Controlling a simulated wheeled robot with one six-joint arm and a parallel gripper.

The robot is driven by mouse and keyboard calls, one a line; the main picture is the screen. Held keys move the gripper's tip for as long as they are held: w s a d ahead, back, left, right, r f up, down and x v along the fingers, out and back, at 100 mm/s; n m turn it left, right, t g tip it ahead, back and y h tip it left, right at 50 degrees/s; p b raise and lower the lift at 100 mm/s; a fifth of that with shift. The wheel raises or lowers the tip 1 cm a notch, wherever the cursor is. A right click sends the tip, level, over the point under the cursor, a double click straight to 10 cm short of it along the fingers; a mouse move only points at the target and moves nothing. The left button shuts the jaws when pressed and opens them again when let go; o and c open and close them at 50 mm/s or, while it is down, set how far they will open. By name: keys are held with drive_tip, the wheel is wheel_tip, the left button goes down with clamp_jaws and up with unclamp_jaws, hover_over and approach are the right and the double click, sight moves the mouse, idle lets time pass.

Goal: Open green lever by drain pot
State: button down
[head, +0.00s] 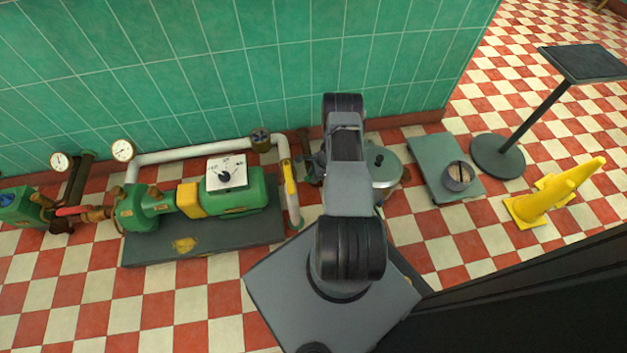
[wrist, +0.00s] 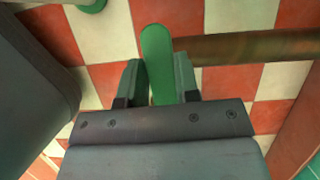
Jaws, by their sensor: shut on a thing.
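The green lever (wrist: 157,48) stands upright in the wrist view, between the two fingers of my gripper (wrist: 158,80). The gripper is shut on it, and its rounded end sticks out past the fingertips. In the head view my own arm hides the gripper and the lever. A lidded metal pot (head: 388,173) stands just right of my arm, partly covered by it. I cannot tell which one is the drain pot.
A brown pipe (wrist: 245,47) runs right from beside the lever. Yellow cones (head: 540,205) and a pedestal (head: 497,155) stand right. The tiled wall (head: 240,70) is behind.

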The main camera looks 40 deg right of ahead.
drive_tip(key=shift+w+d+r+m, duration=0.1)
drive_tip(key=shift+w+d+m, duration=0.1)
drive_tip(key=shift+w+m, duration=0.25)
drive_tip(key=c, duration=0.8)
unclamp_jaws()
drive_tip(key=shift+c, duration=0.2)
drive_tip(key=shift+s+r, duration=0.1)
drive_tip(key=shift+r, duration=0.05)
drive_tip(key=p+v, duration=0.5)
drive_tip(key=v, duration=0.8)
drive_tip(key=shift+s+r, duration=0.15)
drive_tip(key=shift+r, duration=0.05)
